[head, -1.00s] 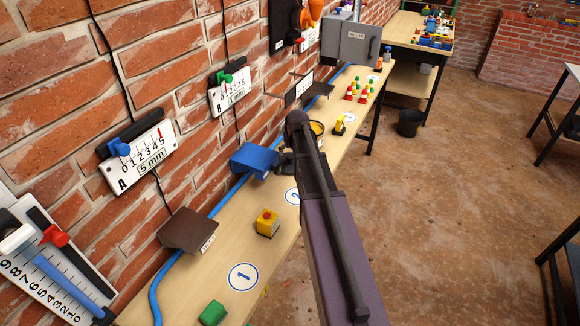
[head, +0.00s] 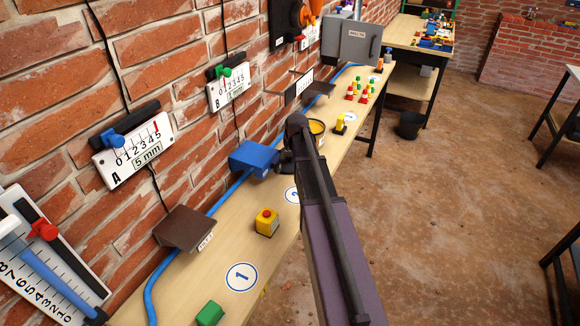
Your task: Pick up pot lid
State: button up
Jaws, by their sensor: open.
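My arm reaches away from me along the right edge of the long wooden bench (head: 225,250). My gripper (head: 285,163) is a small dark shape at its far end, left of the arm and close to the blue box-shaped fixture (head: 254,158). It is open; its fingers are mostly hidden by the arm. A round pot with a yellow top (head: 317,127) stands just behind the arm, partly covered by it. I cannot make out a separate pot lid.
A brown angled shelf (head: 184,229) juts from the brick wall. A black bucket (head: 409,125) stands on the floor, which is open to the right.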

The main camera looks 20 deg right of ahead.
jog(key=shift+b+x, duration=0.45)
jog(key=shift+x, duration=0.3)
grip_shut()
